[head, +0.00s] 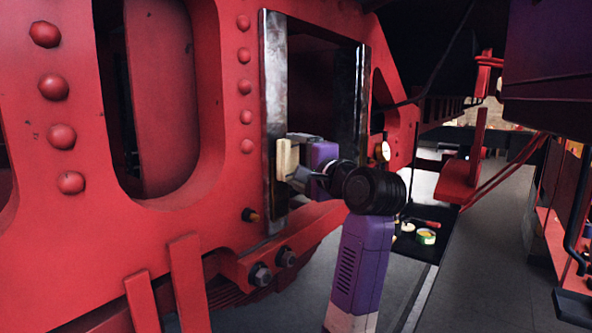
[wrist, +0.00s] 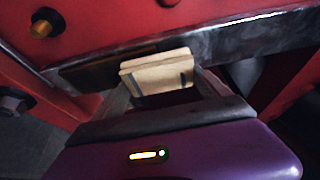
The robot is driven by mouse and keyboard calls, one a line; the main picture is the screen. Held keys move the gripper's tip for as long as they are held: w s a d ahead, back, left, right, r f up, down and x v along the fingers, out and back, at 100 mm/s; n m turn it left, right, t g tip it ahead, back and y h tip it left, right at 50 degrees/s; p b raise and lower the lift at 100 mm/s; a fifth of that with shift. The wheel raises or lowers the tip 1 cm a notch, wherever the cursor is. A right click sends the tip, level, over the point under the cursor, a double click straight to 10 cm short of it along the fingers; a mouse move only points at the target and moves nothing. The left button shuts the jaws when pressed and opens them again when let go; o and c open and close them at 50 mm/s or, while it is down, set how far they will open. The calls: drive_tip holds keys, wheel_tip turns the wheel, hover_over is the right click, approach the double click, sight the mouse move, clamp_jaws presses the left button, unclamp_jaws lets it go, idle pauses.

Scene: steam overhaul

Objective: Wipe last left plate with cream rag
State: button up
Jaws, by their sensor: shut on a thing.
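My gripper (head: 291,174) is shut on the cream rag (head: 287,158), a small folded pad. In the head view the rag is up against the left metal plate (head: 274,90), a tall strip on the red frame, at its lower half. In the wrist view the rag (wrist: 157,72) sits between the fingers and overlaps the plate (wrist: 240,62); whether it touches cannot be told for sure. The plate shows dark smudges and shiny patches. A second, similar plate (head: 357,100) stands on the right side of the frame opening.
A yellow-tipped fitting (head: 250,215) sticks out of the red frame (head: 215,170) left of the plate's foot. Large bolts (head: 272,267) are below. A gauge (head: 384,151) is to the right. A dark mat with tins (head: 425,237) lies on the floor at right.

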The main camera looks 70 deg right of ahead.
sight(285, 215)
drive_tip(key=shift+w+r, duration=0.1)
drive_tip(key=shift+w, duration=0.1)
drive_tip(key=shift+w+f+b, duration=0.15)
drive_tip(key=shift+f+b, duration=1.15)
drive_tip(key=shift+f, duration=0.9)
drive_tip(key=shift+s+f+b, duration=0.2)
drive_tip(key=shift+f+b, duration=2.05)
drive_tip(key=shift+f, duration=1.65)
drive_tip(key=shift+w+f+b, duration=0.1)
drive_tip(key=shift+f+b, duration=0.95)
drive_tip(key=shift+f, duration=0.65)
drive_tip(key=s+a+p, duration=0.1)
drive_tip(key=s, duration=0.5)
drive_tip(key=shift+a+p, duration=0.15)
drive_tip(key=shift+p, duration=0.2)
